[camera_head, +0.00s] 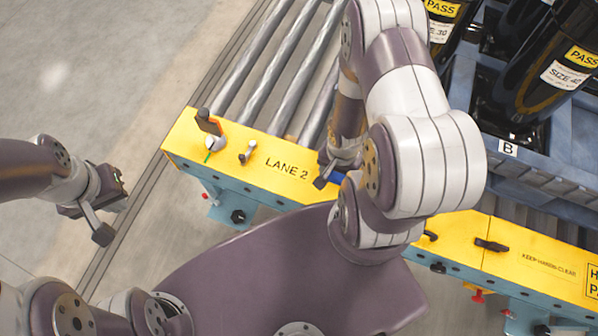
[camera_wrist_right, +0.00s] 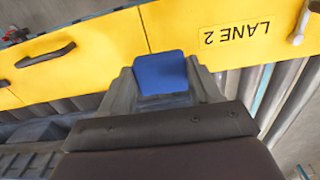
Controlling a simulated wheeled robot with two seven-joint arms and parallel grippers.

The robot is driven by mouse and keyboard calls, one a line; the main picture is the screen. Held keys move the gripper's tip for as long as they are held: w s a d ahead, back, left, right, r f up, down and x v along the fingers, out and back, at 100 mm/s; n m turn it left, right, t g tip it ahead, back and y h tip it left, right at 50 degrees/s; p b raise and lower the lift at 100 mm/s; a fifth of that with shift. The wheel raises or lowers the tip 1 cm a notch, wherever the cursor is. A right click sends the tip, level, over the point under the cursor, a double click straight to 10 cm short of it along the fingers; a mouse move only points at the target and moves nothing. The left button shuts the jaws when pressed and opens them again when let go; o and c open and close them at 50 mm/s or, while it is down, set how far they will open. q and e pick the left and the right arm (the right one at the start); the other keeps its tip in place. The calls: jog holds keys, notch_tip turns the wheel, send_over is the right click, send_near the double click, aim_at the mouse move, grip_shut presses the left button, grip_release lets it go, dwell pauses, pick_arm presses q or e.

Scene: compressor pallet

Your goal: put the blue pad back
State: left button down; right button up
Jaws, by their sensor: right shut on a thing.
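The blue pad (camera_wrist_right: 160,74) is between the fingers of my right gripper (camera_wrist_right: 165,85) in the right wrist view, over the yellow conveyor rail. In the head view only a small blue piece of the pad (camera_head: 337,177) shows beside my right gripper (camera_head: 332,172), near the LANE 2 label; my right arm hides the rest. I cannot tell whether the pad touches the rail. My left gripper (camera_head: 104,212) hangs over the floor at the left, away from the rail. Its fingertips are too small and turned to tell whether they are open.
The yellow LANE 2 rail (camera_head: 235,155) carries small levers and knobs (camera_head: 247,152). Metal rollers (camera_head: 268,70) lie behind it. A blue-grey pallet crate (camera_head: 530,165) labelled B, with black cylinders (camera_head: 555,75), stands at the right. The floor at the left is clear.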

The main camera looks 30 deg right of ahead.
jog(key=shift+s+a+f, duration=0.1)
jog(key=shift+a+f, duration=0.1)
jog(key=shift+f, duration=0.1)
jog(key=w+a+f, duration=0.1)
jog(key=w+f, duration=0.1)
jog(key=w, duration=0.1)
jog(key=w+a+f, duration=0.2)
jog(key=w, duration=0.1)
jog(key=w+a+f, duration=0.2)
jog(key=w, duration=0.1)
jog(key=shift+w+f, duration=0.25)
jog(key=shift+w, duration=0.1)
notch_tip(320, 180, down, 4)
jog(key=shift+w+a+b, duration=0.15)
jog(key=shift+b, duration=0.4)
jog(key=shift+f, duration=0.15)
